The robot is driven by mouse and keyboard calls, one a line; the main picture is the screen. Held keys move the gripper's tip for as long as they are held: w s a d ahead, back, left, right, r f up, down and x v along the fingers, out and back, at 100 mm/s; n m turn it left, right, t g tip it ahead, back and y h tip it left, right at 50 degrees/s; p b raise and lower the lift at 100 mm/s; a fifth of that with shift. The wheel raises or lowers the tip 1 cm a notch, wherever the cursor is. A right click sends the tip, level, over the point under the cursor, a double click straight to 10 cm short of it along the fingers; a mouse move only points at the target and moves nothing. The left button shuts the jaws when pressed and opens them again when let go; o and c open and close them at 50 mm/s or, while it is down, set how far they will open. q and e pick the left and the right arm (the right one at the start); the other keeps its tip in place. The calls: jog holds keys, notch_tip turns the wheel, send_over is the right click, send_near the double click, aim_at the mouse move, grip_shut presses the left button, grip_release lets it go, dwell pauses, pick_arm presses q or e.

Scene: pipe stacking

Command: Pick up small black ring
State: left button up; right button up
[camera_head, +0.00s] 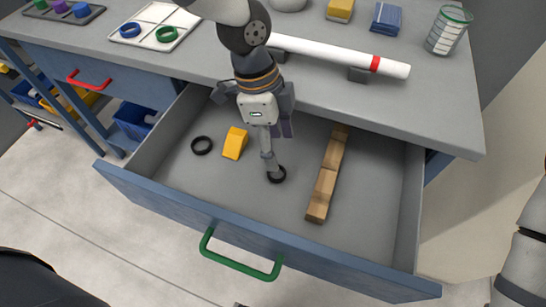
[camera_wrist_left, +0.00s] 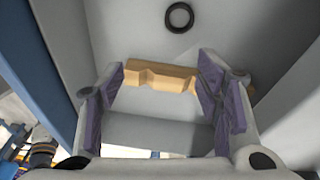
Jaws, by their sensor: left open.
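In the head view a black ring (camera_head: 202,145) lies flat on the drawer floor, left of a yellow block (camera_head: 235,143). A second dark ring (camera_head: 276,174) shows at the lower end of a grey rod-like part (camera_head: 268,152); I cannot tell whether it is around that part. My left gripper (camera_head: 256,98) is above the drawer, its jaws apart. In the left wrist view a black ring (camera_wrist_left: 180,17) lies beyond a tan or yellow block (camera_wrist_left: 160,76) and beyond the open purple-padded fingers (camera_wrist_left: 162,92). A grey rounded shape shows between the fingers. My right gripper is out of view.
The open drawer (camera_head: 150,180) has a green front handle (camera_head: 235,262) and raised walls. A long wooden piece (camera_head: 322,188) lies at its right. On the worktop (camera_head: 440,105) above, a white pipe with a red band (camera_head: 335,55) rests on supports. The drawer's front left is clear.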

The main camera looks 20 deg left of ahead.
aim_at(277, 175)
pick_arm(q)
jog(key=shift+m+t+y, duration=0.3)
jog(key=shift+m+y, duration=0.1)
jog(key=shift+m, duration=0.2)
jog(key=f, duration=0.4)
jog(key=w+f+b, duration=0.1)
jog(key=f, duration=0.7)
jog(key=shift+w+a+f, duration=0.3)
jog(key=shift+w+a, duration=0.05)
jog(key=shift+w, duration=0.05)
jog(key=shift+r, duration=0.1)
jog(key=c, duration=0.9)
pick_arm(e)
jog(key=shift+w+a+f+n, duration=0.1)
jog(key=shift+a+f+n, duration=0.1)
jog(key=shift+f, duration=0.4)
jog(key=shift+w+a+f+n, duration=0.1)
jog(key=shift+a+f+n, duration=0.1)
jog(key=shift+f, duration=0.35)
